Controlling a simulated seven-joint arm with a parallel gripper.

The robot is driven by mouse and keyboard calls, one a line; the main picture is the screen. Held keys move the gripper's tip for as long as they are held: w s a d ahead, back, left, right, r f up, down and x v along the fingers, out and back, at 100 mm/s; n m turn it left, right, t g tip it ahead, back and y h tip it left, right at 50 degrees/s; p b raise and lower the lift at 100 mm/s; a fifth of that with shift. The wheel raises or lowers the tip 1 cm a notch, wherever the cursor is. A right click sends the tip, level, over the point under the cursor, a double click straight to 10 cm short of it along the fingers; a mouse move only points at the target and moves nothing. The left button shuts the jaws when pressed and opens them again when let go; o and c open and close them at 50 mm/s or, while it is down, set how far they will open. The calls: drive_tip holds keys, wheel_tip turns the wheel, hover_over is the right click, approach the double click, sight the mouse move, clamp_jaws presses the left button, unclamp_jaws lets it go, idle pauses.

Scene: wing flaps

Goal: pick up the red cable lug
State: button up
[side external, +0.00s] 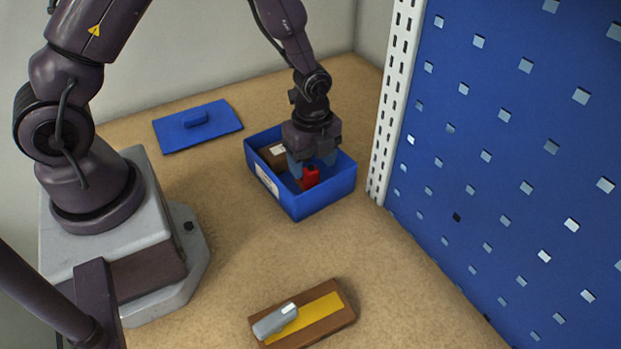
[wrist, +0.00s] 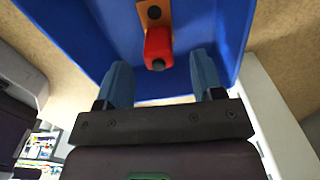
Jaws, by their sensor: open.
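The red cable lug (side external: 310,176) is inside the blue bin (side external: 323,203). In the wrist view the red cable lug (wrist: 158,46) shows a red body with a dark end and an orange-brown flat part with a dark hole. My gripper (side external: 311,167) reaches down into the bin. In the wrist view the gripper's blue fingers (wrist: 163,75) are apart. The lug's red body is in line with the gap between them, a little beyond the fingertips. I cannot tell whether a finger touches it.
A brown box (side external: 273,154) with a white label is in the bin's back left. A blue lid (side external: 198,126) lies behind left. A wooden block (side external: 318,318) with a yellow strip and grey tool (side external: 274,321) lies in front. A blue perforated panel (side external: 510,150) stands at right.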

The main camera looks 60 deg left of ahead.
sight(311, 180)
drive_tip(key=shift+a+f, duration=0.1)
drive_tip(key=shift+f, duration=2.6)
drive_tip(key=c, duration=1)
drive_tip(key=shift+r, duration=0.1)
